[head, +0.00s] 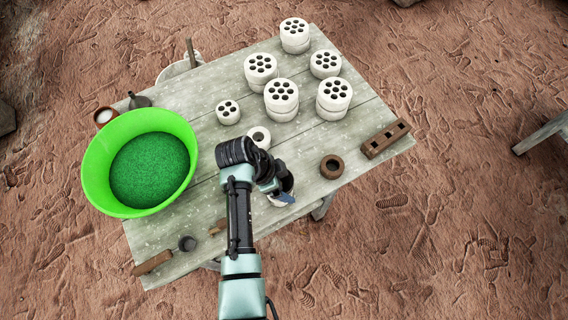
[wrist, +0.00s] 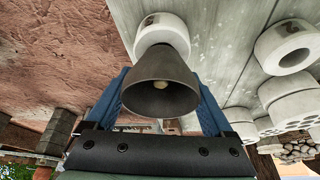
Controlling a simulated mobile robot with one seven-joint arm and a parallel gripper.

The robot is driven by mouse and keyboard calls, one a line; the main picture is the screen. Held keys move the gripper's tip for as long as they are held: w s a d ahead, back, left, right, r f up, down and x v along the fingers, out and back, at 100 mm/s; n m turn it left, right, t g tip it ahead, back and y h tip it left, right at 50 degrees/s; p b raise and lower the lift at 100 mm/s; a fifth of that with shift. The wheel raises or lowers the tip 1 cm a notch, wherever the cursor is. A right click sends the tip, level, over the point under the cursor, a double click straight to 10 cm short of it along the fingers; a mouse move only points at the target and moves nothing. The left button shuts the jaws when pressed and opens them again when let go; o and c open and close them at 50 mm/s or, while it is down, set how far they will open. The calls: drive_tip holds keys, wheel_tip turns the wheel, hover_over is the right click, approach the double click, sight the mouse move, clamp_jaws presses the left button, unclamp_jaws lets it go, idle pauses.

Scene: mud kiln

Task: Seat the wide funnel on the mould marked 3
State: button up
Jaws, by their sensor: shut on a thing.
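My gripper (head: 282,191) is near the front edge of the table in the head view. In the wrist view its two blue fingers (wrist: 162,78) are shut on a dark grey wide funnel (wrist: 160,92), with its wide mouth toward the camera. The funnel's far, narrow end overlaps a white ring mould (wrist: 163,22); I cannot tell whether they touch. That mould is mostly hidden by my arm in the head view. Another white ring mould (wrist: 287,45) is at the right, and also shows in the head view (head: 258,136).
A green basin (head: 91,180) of green grains stands at the left. Several white holed moulds (head: 281,95) fill the back. A brown ring (head: 332,167) and a holed brown block (head: 386,139) lie at the right. A small dark funnel-like thing (head: 139,101) and a ladle (head: 153,262) are on the left.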

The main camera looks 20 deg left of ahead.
drive_tip(key=shift+f+b, duration=0.35)
drive_tip(key=shift+f, duration=0.15)
drive_tip(key=o, duration=0.6)
drive_tip(key=shift+o, duration=0.2)
drive_tip(key=shift+r, duration=0.15)
drive_tip(key=shift+r+p, duration=3.3)
drive_tip(key=shift+r, duration=0.15)
